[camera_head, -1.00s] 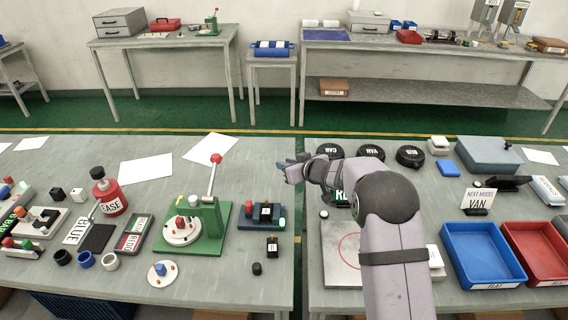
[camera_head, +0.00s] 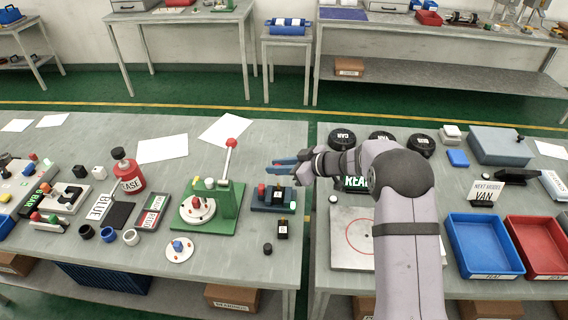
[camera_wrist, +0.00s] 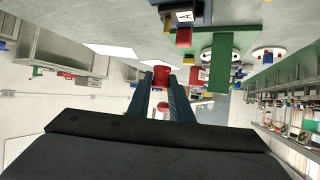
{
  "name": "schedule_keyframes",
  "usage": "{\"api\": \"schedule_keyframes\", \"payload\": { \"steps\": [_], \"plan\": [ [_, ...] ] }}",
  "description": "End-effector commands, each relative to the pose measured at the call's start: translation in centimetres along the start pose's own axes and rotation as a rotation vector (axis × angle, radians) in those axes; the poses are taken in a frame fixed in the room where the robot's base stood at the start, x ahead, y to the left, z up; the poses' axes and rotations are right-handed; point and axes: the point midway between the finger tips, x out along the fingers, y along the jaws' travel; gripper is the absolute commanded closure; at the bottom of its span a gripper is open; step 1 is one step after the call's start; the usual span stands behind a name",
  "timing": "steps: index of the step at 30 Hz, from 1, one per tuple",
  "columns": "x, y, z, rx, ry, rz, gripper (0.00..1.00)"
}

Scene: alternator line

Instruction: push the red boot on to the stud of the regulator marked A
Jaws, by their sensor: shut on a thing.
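My gripper (camera_head: 284,167) points left, above the back of the dark blue stand (camera_head: 262,205). In the wrist view, which is upside down, its fingers (camera_wrist: 161,82) are shut with a narrow gap, and a red piece (camera_wrist: 161,72), which looks like the red boot, shows at the tips. Bottle or boot is hard to separate by colour there. The black regulator with the A label (camera_wrist: 185,16) is in the wrist view, with a yellow part beside it; it appears to be the one in the stand (camera_head: 280,194). Its stud cannot be made out. A separate red block (camera_head: 262,190) stands on the stand's left.
A green press (camera_head: 228,200) with a raised red-knobbed lever (camera_head: 232,143) stands close left of the stand. A gap separates this table from the right one.

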Motion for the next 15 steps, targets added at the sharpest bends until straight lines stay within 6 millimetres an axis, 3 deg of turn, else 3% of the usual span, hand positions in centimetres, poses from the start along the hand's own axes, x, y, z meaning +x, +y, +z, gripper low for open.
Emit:
{"api": "schedule_keyframes", "payload": {
  "steps": [15],
  "plan": [
    [0.52,0.07,0.97,0.001,0.0,0.002,1.0]
  ]
}}
